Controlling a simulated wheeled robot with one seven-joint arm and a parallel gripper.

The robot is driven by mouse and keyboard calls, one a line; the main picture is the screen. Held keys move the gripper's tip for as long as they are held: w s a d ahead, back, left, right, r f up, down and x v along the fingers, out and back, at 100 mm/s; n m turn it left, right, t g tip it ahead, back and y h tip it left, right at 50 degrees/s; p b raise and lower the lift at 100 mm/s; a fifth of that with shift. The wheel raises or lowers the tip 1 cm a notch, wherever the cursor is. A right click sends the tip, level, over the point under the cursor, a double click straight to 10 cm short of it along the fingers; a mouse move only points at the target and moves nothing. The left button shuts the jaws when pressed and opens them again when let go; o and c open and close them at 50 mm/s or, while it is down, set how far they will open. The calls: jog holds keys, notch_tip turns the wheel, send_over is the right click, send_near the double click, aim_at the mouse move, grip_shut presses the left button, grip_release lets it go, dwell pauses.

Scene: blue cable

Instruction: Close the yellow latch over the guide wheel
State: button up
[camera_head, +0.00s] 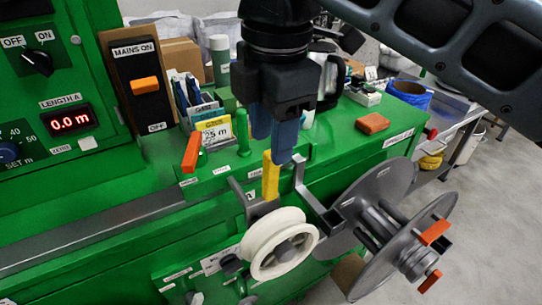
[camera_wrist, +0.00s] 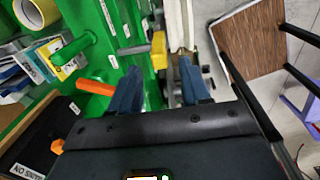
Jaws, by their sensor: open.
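The yellow latch (camera_head: 270,177) stands upright just above the white guide wheel (camera_head: 278,243) on the front of the green machine. It is raised, not lying over the wheel. My gripper (camera_head: 273,150) points down with its blue fingers close to the latch's upper end. In the wrist view the yellow latch (camera_wrist: 158,50) shows just beyond and between the tips of my open gripper (camera_wrist: 160,65). I see nothing held, and whether a finger touches the latch I cannot tell. The guide wheel (camera_wrist: 178,25) shows edge-on in the wrist view, partly hidden.
A grey bracket (camera_head: 312,192) stands right of the latch, and a grey reel (camera_head: 385,220) with orange handles is further right. An orange lever (camera_head: 192,152) rises to the left. A brown block (camera_head: 372,123) lies on the machine top. Boxes and cards stand behind.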

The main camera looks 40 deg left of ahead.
aim_at(271, 177)
jog(key=f, duration=0.5)
jog(key=shift+a+f+p, duration=0.25)
jog(key=shift+f+p, duration=0.05)
jog(key=shift+p, duration=0.05)
jog(key=shift+c, duration=0.3)
grip_shut()
